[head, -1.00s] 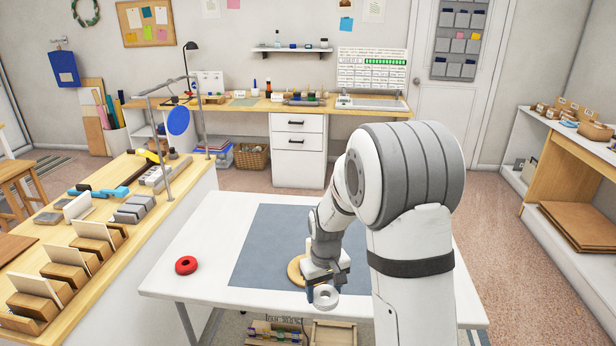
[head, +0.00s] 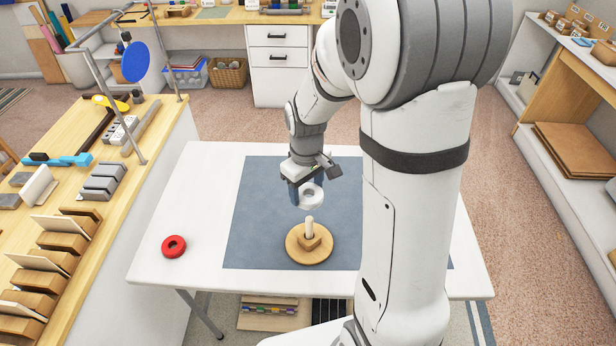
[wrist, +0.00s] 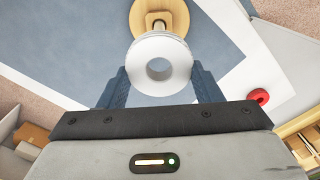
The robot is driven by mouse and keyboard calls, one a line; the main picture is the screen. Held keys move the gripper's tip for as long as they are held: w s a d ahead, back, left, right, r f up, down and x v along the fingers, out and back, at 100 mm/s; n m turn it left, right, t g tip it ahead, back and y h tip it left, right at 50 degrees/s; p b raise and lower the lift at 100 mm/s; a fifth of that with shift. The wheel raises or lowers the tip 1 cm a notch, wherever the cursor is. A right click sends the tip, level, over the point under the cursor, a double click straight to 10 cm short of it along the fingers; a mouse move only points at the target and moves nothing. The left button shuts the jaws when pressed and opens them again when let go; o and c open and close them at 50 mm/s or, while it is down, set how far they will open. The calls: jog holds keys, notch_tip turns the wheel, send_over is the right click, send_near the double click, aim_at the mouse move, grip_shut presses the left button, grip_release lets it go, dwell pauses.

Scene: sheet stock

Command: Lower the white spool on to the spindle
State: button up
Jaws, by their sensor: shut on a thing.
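My gripper (head: 308,186) is shut on the white spool (head: 313,200) and holds it in the air over the blue-grey mat. In the wrist view the white spool (wrist: 144,63) sits between the two blue fingers, its hole facing the camera. The spindle (head: 309,227) is a pale upright peg on a round wooden base (head: 296,251). It stands on the mat, lower in the head picture than the spool and apart from it. In the wrist view the wooden base (wrist: 176,14) shows at the top edge, partly hidden behind the spool.
A red ring-shaped spool (head: 174,246) lies on the white table (head: 175,205) left of the mat (head: 262,185). A wooden bench (head: 88,170) with card holders and tools stands to the left. The mat around the wooden base is clear.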

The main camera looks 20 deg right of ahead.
aim_at(308, 208)
jog(key=shift+f, duration=0.1)
jog(key=shift+f+b, duration=0.15)
jog(key=shift+b, duration=0.2)
jog(key=shift+s+f+b, duration=0.1)
jog(key=shift+f+b, duration=2.1)
jog(key=shift+f, duration=0.55)
jog(key=shift+f+b, duration=0.35)
jog(key=shift+f, duration=0.05)
jog(key=shift+f, duration=0.15)
jog(key=shift+f+b, duration=0.2)
jog(key=shift+b, duration=0.15)
